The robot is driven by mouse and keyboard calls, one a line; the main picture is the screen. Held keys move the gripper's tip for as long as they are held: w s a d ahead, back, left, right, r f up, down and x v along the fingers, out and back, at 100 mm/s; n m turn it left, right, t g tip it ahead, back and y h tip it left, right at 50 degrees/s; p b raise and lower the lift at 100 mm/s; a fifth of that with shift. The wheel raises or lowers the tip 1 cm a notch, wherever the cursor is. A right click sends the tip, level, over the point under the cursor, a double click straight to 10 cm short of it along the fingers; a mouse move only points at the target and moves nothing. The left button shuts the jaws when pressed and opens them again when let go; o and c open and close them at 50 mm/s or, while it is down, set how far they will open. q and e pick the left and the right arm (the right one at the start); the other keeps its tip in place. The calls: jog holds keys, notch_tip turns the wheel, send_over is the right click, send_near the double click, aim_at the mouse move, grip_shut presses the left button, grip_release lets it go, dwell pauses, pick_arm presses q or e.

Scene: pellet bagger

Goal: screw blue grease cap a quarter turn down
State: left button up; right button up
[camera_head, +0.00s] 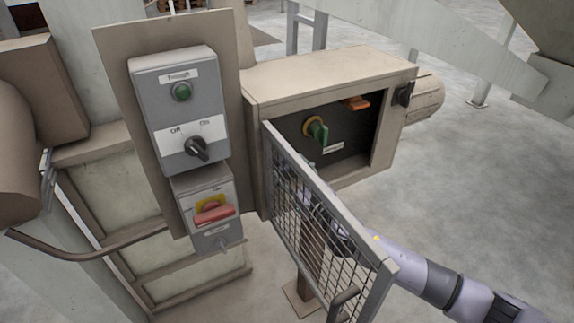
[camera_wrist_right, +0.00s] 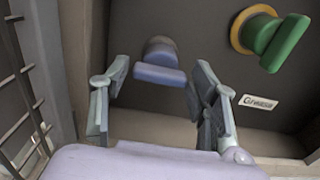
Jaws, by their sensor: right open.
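The blue grease cap (camera_wrist_right: 160,68) shows in the right wrist view on the dark back wall inside the box, a blue-grey bar on a round base. My right gripper (camera_wrist_right: 160,84) is open, with one finger on each side of the cap in the picture. The fingertips look apart from the cap; how far short of it they are I cannot tell. In the head view my right arm reaches in behind the mesh door, and the gripper is mostly hidden there. I cannot make out the cap in the head view. My left gripper is not in view.
A green handle on a yellow collar (camera_head: 317,130) sits inside the box, right of the cap in the wrist view (camera_wrist_right: 280,42). An orange part (camera_head: 356,103) is near the box top. The mesh door (camera_head: 322,240) stands open beside my arm. A grey switch panel (camera_head: 180,110) is left.

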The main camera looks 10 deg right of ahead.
jog(key=shift+x, duration=0.75)
jog(key=shift+c, duration=0.2)
jog(key=c, duration=0.8)
